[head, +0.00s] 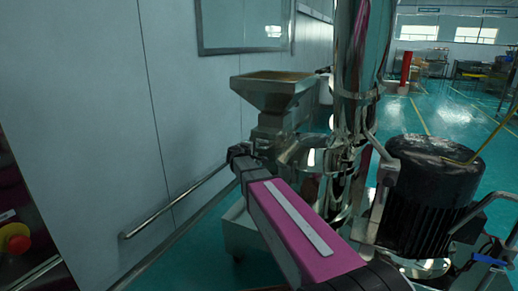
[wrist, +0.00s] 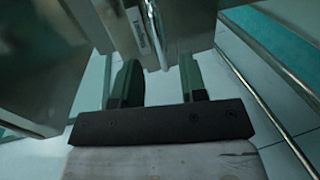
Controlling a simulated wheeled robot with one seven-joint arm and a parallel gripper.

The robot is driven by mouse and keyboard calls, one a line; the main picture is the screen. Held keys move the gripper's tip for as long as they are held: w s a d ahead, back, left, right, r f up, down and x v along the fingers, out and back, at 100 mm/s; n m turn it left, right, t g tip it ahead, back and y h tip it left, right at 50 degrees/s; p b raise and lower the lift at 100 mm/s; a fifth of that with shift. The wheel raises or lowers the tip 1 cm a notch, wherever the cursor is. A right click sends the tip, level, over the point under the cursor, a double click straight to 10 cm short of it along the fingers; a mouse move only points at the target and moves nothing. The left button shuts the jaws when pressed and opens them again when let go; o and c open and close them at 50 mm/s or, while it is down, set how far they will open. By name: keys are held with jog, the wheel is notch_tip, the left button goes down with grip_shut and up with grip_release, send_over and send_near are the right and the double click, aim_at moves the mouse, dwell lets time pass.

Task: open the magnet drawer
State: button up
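The steel machine with a square hopper (head: 275,90) stands beside the wall in the head view. My gripper (head: 262,147) is at its neck below the hopper, partly hidden there. In the wrist view my gripper (wrist: 159,70) is open, with its two green fingers apart. A shiny metal body with a thin bright bar or handle (wrist: 157,30) lies beyond and roughly between the fingertips. I cannot tell whether the fingers touch it. The magnet drawer cannot be clearly told apart from the metal housing around it.
A tall steel column (head: 357,80) and a black motor (head: 430,190) stand close to the right of my arm. A wall rail (head: 175,205) runs at the left. Open teal floor (head: 450,105) lies at the back right. A metal rail (wrist: 265,95) shows in the wrist view.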

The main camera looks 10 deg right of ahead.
aim_at(259, 147)
jog(key=x, duration=0.5)
jog(key=shift+w+d+f, duration=0.15)
jog(key=shift+w+d, duration=0.1)
jog(key=shift+w, duration=0.05)
jog(key=shift+s, duration=0.1)
grip_shut()
